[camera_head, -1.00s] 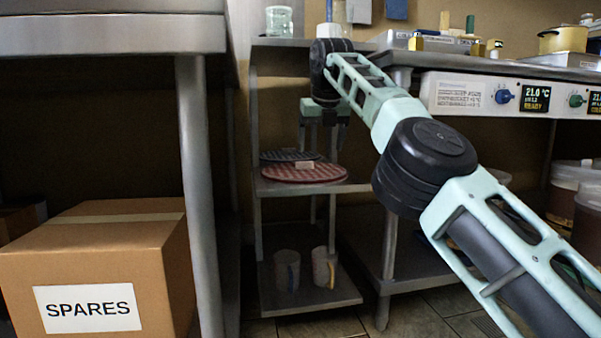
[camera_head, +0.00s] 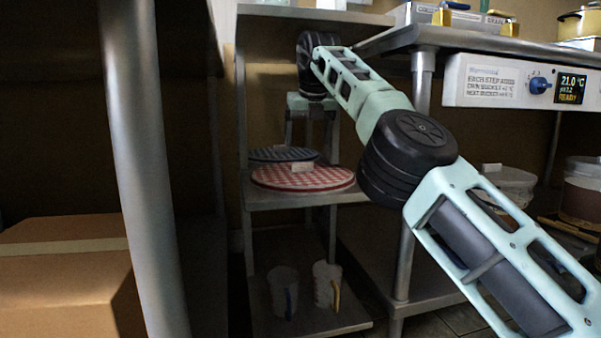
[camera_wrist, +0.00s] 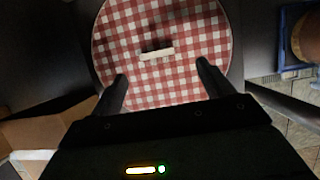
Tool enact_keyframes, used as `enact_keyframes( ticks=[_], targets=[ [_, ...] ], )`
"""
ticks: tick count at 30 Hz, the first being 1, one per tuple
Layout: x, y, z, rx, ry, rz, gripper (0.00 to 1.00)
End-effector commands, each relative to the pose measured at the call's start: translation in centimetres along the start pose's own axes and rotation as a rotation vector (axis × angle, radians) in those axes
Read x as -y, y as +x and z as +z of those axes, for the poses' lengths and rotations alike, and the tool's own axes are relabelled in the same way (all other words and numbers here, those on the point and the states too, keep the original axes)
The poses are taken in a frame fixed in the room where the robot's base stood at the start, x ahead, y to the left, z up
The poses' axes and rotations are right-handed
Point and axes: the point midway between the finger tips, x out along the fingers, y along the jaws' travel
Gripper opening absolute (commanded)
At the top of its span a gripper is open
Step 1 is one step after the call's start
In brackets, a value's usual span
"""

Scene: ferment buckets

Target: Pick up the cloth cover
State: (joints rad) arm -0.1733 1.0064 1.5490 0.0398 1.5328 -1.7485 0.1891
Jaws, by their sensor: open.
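A round red-and-white checked cloth cover (camera_head: 285,178) lies flat on the middle shelf of the metal rack. It fills much of the upper wrist view (camera_wrist: 185,80), with a small pale tab standing near its middle (camera_wrist: 142,53). My gripper (camera_head: 312,142) points down above the covers in the head view. In the wrist view its two fingers (camera_wrist: 162,72) are apart, with nothing between them, and the tab is beyond their tips.
The metal rack (camera_head: 243,130) has uprights close around the shelf. A steel table leg (camera_head: 143,170) and a cardboard box (camera_head: 65,285) are at left. A bench with a control panel (camera_head: 500,80) is at right.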

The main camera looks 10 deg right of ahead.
Motion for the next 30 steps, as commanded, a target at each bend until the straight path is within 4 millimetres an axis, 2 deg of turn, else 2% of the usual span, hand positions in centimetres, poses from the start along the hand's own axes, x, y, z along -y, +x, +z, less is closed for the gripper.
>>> enact_keyframes(
  ticks=[11, 18, 26, 29, 30],
  targets=[
    [-0.3, 3.6, -0.1, -0.002, 0.000, 0.000, 0.80],
    [-0.6, 7.0, -0.2, -0.002, 0.000, 0.000, 0.80],
    [-0.6, 7.4, -0.1, 0.000, 0.000, 0.000, 0.80],
    [-0.6, 7.4, -0.1, 0.000, 0.000, 0.000, 0.55],
    [-0.6, 7.4, -0.1, -0.001, 0.000, 0.000, 0.44]
  ],
)
